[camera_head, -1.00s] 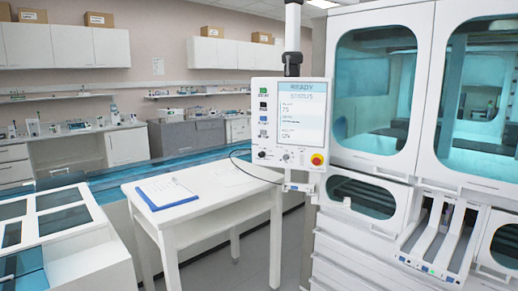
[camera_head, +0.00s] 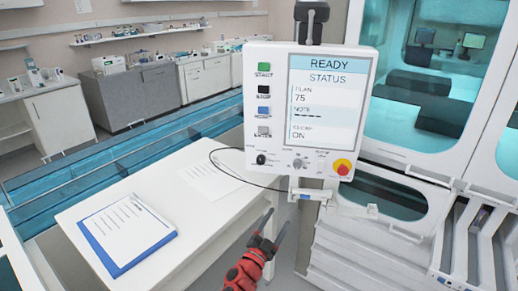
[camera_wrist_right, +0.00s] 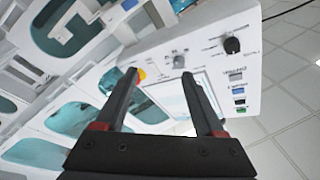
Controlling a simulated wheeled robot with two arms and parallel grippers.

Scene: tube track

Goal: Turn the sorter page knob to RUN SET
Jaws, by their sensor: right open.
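The sorter's white control panel (camera_head: 308,110) hangs on a post, its screen (camera_head: 328,95) reading READY, STATUS, PLAN 75. Below the screen are a black knob (camera_head: 261,158) at left and a grey knob (camera_head: 298,163) in the middle. Their labels are too small to read, so I cannot tell which is the page knob. My right gripper (camera_head: 275,222) is open and empty, below the panel and apart from it. In the right wrist view its fingers (camera_wrist_right: 158,76) point toward the panel face, with the grey knob (camera_wrist_right: 179,61) beyond them and the black knob (camera_wrist_right: 232,45) to the right.
A red stop button on yellow (camera_head: 342,168) sits right of the knobs. Coloured buttons (camera_head: 264,90) line the panel's left side. A bracket (camera_head: 325,195) and a black cable (camera_head: 228,170) are below. A white table (camera_head: 190,228) holds a blue clipboard (camera_head: 128,232).

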